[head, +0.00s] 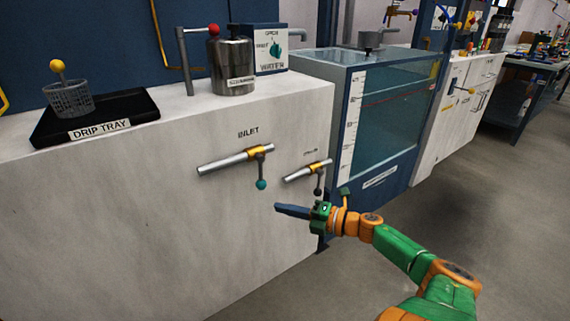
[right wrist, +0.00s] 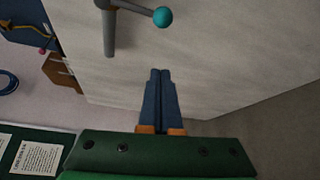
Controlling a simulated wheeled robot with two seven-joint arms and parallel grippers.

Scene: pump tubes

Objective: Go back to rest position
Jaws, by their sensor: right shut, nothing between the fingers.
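My right gripper (head: 279,208) is at the end of my green and orange arm, in front of the white counter's front face. Its dark blue fingers are together and empty, and they also show shut in the right wrist view (right wrist: 161,72). The inlet valve (head: 258,151) has a grey lever hanging down with a teal knob (head: 261,184). The fingertips are below and a little right of this knob and apart from it. The teal knob (right wrist: 162,17) also shows at the top of the right wrist view. My left gripper is not in view.
A second valve (head: 312,170) with a dark knob is close above the right gripper. The counter (head: 150,220) holds a drip tray (head: 140,108), a wire basket (head: 69,98) and a metal canister (head: 231,68). A water tank (head: 388,110) stands at right. Grey floor (head: 500,215) is clear at lower right.

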